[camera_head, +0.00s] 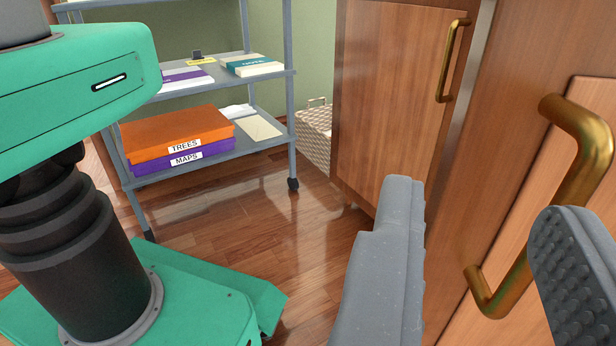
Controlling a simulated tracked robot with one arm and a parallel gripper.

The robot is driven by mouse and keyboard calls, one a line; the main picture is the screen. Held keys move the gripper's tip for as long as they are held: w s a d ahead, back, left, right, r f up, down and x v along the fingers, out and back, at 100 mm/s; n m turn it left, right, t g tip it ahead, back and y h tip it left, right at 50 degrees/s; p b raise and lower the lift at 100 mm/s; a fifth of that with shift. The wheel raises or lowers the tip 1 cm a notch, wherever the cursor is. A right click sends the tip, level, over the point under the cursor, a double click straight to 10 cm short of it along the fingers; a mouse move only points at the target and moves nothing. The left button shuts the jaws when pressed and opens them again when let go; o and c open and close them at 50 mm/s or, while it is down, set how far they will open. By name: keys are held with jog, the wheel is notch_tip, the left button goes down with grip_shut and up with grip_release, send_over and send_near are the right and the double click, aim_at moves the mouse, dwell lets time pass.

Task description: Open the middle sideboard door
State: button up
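The wooden sideboard (475,190) runs along the right side. Its nearer door (520,225) has a large curved brass handle (597,150); the door looks closed, and I cannot tell from this view alone whether it is the middle one. A farther door (390,100) has a similar brass handle (448,60). My gripper (483,200) is open, with its grey fingers wide apart. The nearer handle lies beyond the fingers, its lower end showing between them and its bend just above the right finger. I cannot tell whether they touch.
A grey metal cart (292,120) on casters stands at the back, with an orange box (150,135) and a purple box (150,165) on a lower shelf. A woven basket (316,135) sits beyond the sideboard. Wooden floor (260,220) is clear between cart and sideboard.

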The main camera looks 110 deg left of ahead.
jog(key=shift+s+a, duration=0.2)
jog(key=shift+s, duration=0.5)
